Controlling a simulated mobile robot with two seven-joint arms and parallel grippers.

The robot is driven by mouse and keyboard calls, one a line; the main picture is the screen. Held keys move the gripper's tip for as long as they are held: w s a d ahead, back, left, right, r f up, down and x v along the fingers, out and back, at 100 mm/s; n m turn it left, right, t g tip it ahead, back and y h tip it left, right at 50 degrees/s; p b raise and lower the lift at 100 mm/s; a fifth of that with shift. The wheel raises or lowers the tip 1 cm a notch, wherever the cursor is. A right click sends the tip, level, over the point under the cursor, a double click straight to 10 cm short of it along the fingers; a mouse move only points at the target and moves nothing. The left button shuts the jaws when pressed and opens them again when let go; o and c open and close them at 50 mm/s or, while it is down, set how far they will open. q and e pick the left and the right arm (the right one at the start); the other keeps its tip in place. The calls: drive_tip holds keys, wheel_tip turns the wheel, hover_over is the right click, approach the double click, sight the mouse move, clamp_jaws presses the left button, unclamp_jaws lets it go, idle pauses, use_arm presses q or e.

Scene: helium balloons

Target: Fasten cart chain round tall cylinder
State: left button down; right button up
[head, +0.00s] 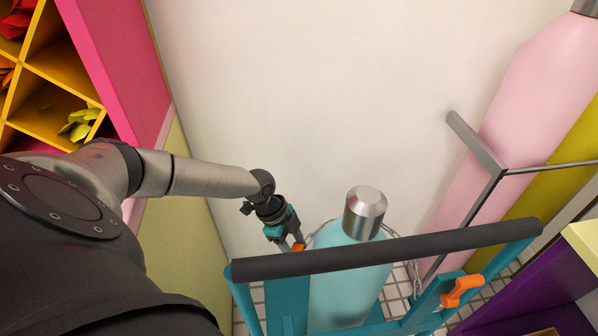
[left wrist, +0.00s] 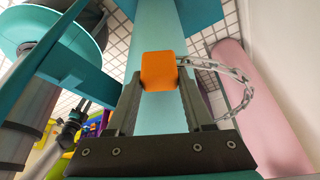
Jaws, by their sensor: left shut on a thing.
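The tall cylinder (head: 345,290) is light teal with a silver cap and stands upright inside the teal cart frame. My left gripper (head: 297,246) is at its left side, shut on the orange hook at the chain's end. In the left wrist view the orange hook (left wrist: 160,71) sits between the fingertips, and the chain (left wrist: 240,78) runs from it in a loop to the right. In the head view part of the chain (head: 417,278) hangs by the cart's right side. What looks like my right gripper (left wrist: 76,125) is small in the left wrist view; its jaws are unclear.
The cart's dark padded handle (head: 385,250) crosses in front of the cylinder. An orange fitting (head: 462,290) is on the cart's right side. A pink cylinder (head: 515,110) stands behind a grey wall bracket (head: 475,150). A yellow cubby shelf (head: 60,75) is at upper left.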

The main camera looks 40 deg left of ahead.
use_arm(q)
drive_tip(key=s+d+n+t+p, duration=0.1)
drive_tip(key=s+d+n+p, duration=0.3)
drive_tip(key=s+p, duration=0.6)
drive_tip(key=shift+s+d+y+p, duration=0.2)
drive_tip(key=shift+d+y+p, duration=0.2)
drive_tip(key=shift+d+p, duration=0.85)
use_arm(e)
drive_tip(key=s+a+r, duration=0.2)
drive_tip(key=s+r, duration=0.1)
drive_tip(key=r, duration=0.3)
drive_tip(key=s+a+r+g, duration=0.1)
drive_tip(key=s+r, duration=0.2)
drive_tip(key=r, duration=0.3)
drive_tip(key=shift+s+a+r+p, duration=0.3)
drive_tip(key=shift+s+a+p, duration=0.05)
drive_tip(key=shift+s+a, duration=0.05)
use_arm(q)
drive_tip(key=shift+a, duration=0.35)
drive_tip(key=shift+c, duration=1.4)
unclamp_jaws()
drive_tip(key=shift+w, duration=0.1)
drive_tip(key=shift+a, duration=0.1)
use_arm(e)
drive_tip(key=shift+d, duration=0.15)
use_arm(q)
drive_tip(key=shift+r, duration=0.1)
use_arm(e)
drive_tip(key=shift+r, duration=0.1)
